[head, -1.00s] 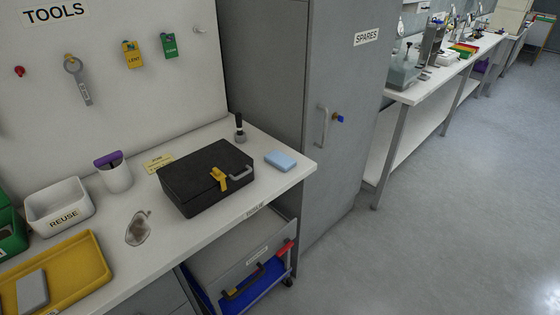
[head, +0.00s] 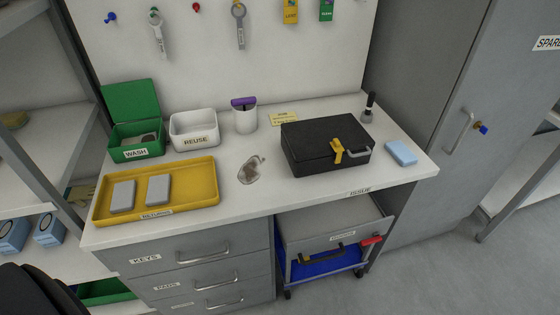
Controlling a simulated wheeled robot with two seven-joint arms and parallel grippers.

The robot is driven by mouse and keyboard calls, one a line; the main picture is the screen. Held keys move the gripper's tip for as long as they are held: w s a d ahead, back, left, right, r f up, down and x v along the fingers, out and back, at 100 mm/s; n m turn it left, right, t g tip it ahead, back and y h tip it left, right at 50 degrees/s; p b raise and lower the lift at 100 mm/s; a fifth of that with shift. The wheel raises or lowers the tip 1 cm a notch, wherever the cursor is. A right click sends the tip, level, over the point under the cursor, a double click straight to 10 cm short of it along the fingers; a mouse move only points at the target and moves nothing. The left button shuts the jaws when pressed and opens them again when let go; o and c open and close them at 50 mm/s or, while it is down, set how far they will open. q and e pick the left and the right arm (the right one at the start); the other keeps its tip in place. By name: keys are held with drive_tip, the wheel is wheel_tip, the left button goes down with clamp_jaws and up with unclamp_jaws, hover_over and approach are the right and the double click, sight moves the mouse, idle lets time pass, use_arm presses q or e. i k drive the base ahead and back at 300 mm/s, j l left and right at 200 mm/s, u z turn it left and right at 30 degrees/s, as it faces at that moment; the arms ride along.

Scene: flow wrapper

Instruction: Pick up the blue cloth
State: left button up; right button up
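The blue cloth (head: 401,152) looks like a light blue folded rectangular pad. It lies flat on the white worktop (head: 225,225), near its right end, to the right of the black case (head: 325,146). Nothing covers it. Neither of my grippers shows in the head view.
A dark bottle-like item (head: 368,106) stands behind the cloth. A grey cabinet (head: 425,75) stands at the right.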

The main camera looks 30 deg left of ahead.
sight(399, 150)
drive_tip(key=i+l+u, duration=0.7)
drive_tip(key=i+l, duration=0.05)
drive_tip(key=i, duration=0.1)
